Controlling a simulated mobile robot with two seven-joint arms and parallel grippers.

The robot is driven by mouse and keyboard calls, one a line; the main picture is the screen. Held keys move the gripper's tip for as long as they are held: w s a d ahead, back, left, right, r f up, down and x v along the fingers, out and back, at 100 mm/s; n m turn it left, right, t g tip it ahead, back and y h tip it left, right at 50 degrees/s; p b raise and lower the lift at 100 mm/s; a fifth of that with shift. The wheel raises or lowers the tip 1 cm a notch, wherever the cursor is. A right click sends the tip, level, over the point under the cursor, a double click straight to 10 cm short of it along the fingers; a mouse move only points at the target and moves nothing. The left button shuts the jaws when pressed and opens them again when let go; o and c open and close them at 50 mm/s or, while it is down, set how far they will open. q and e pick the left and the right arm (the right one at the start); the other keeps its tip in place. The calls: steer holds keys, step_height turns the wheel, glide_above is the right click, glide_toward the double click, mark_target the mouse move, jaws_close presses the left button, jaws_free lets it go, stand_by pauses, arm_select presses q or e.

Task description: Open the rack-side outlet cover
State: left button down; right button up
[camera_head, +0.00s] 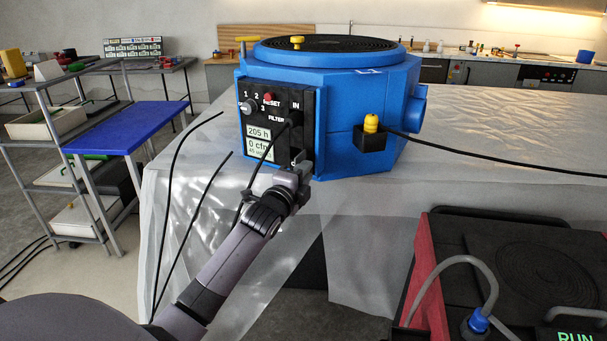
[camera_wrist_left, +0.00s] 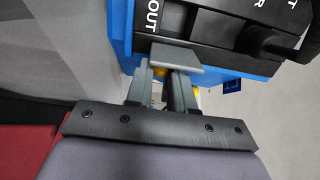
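The blue machine (camera_head: 350,100) stands on a sheet-covered table, its black panel (camera_head: 277,120) facing front left. My left gripper (camera_head: 298,172) is at the panel's lower right corner. In the left wrist view the panel bears the word OUT (camera_wrist_left: 153,14). Just below it a small grey plate (camera_wrist_left: 178,56), perhaps the outlet cover, lies over the fingertips of my left gripper (camera_wrist_left: 162,75). The fingers show a gap between them; whether they grip the plate I cannot tell. The outlet is hidden. My right gripper is not in view.
A black cable (camera_head: 500,158) runs right from a yellow plug (camera_head: 371,123) on the machine. Loose black cables hang at the table's left front. A red and black unit (camera_head: 490,270) stands at the lower right.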

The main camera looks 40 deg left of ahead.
arm_select(q)
steer(key=shift+d, duration=0.1)
steer(key=shift+w+d+f+n+g+y+b, duration=0.1)
steer(key=shift+w+d+n+g+y+b, duration=0.5)
steer(key=shift+n+g+y+b, duration=1.95)
steer(key=shift+w+d+r+n+g+y+b, duration=0.2)
steer(key=shift+w+n+g+y+b, duration=0.45)
steer(key=shift+y+b, duration=2.05)
steer(key=shift+w+d+f+n+g+y+b, duration=0.2)
steer(key=shift+w+d+n+g+y+b, duration=1)
steer(key=shift+b, duration=3.1)
steer(key=shift+s+a+n+g, duration=0.3)
steer(key=shift+a+n+g, duration=0.35)
steer(key=shift+n, duration=0.25)
steer(key=c, duration=1)
jaws_free()
steer(key=shift+a, duration=0.1)
